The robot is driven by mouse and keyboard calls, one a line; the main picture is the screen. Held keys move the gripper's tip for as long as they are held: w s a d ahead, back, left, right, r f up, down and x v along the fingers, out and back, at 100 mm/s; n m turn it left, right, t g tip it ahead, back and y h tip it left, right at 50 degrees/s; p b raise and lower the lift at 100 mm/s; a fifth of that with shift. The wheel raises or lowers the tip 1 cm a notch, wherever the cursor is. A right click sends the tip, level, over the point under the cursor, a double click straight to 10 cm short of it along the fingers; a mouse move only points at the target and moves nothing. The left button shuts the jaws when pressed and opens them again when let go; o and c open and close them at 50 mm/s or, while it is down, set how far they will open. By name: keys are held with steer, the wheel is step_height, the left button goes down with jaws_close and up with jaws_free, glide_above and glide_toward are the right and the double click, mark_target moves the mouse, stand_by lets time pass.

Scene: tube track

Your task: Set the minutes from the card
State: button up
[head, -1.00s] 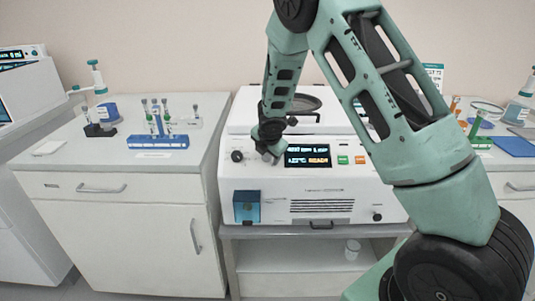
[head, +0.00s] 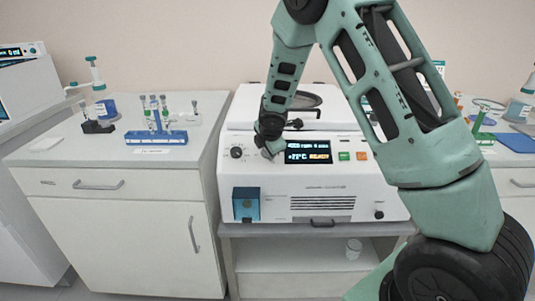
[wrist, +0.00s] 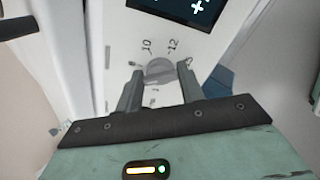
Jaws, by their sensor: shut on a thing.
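The white bench machine (head: 330,178) stands in the middle with a dark lid window on top. Its lit display (head: 308,152) has two text lines; the lower seems to end in READY. My gripper (head: 268,153) is at the panel just left of the display. In the wrist view my gripper (wrist: 160,80) is shut on a grey round knob (wrist: 160,69), one finger on each side. Printed numbers, 10 and 12 among them, ring the knob. A teal-edged sheet (head: 439,68), perhaps the card, is partly hidden behind my arm; its text is unreadable.
A second, dark knob (head: 236,152) sits left of my gripper. Green (head: 344,156) and orange (head: 362,156) buttons are right of the display. A blue tube rack (head: 156,137) stands on the left bench (head: 60,160). My arm covers much of the right side.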

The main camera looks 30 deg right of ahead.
steer(key=m+b, duration=0.3)
steer(key=shift+s+f+m, duration=0.1)
steer(key=shift+f+m, duration=0.15)
steer(key=shift+m, duration=0.15)
steer(key=shift+a+r+m+b, duration=0.1)
steer(key=shift+m+b, duration=0.5)
steer(key=shift+m, duration=0.3)
steer(key=o, duration=1)
steer(key=p+v, duration=0.1)
steer(key=v, duration=1.6)
steer(key=shift+s+a, duration=0.2)
steer(key=shift+s, duration=0.2)
